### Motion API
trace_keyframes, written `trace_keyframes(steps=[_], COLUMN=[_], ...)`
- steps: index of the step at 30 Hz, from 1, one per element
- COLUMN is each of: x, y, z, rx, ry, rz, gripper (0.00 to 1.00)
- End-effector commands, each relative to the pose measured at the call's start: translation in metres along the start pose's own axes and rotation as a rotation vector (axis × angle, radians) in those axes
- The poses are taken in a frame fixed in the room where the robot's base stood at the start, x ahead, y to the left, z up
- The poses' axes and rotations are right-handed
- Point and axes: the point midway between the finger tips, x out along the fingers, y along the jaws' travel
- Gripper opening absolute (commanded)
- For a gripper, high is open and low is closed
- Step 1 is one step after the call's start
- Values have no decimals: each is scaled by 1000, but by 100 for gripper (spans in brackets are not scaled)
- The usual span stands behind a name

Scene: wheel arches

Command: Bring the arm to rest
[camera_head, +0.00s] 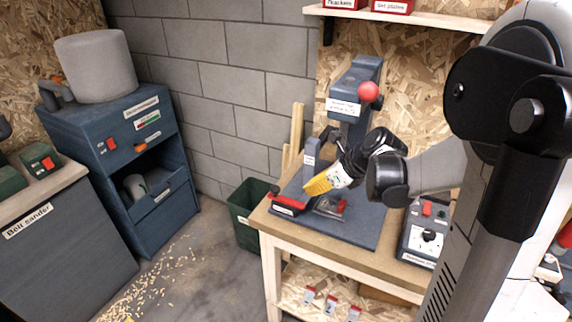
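My arm comes in from the right and reaches left over a wooden workbench (268,222). My gripper (322,182) is at its end, black, pointing down and left in front of a blue-grey bench machine (352,93) with a red ball knob (369,91). A yellow piece (318,184) shows at the gripper's tip. I cannot tell whether it is part of the fingers or something between them.
A control box (426,236) with a red switch stands right of the base plate. A green bin (247,205) is on the floor left of the bench. A blue cabinet (112,145) and a belt sander (62,245) stand at left. Wood chips litter the floor between.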

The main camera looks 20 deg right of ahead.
Motion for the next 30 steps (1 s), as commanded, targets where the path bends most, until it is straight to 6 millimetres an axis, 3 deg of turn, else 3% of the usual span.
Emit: trace_keyframes(steps=[5, 8, 11, 14, 21, 27, 30], x=[0, -4, -13, -26, -60, -76, -79], y=[2, 17, 47, 87, 168, 202, 208], z=[1, 5, 10, 12, -10, -31, -36], rx=[-17, -140, -421, -825, -1863, -2482, -2636], ry=[3, 24, 70, 135, 294, 396, 424], rz=[0, -4, -11, -11, 37, 94, 112], gripper=[0, 0, 0, 0, 0, 0, 0])
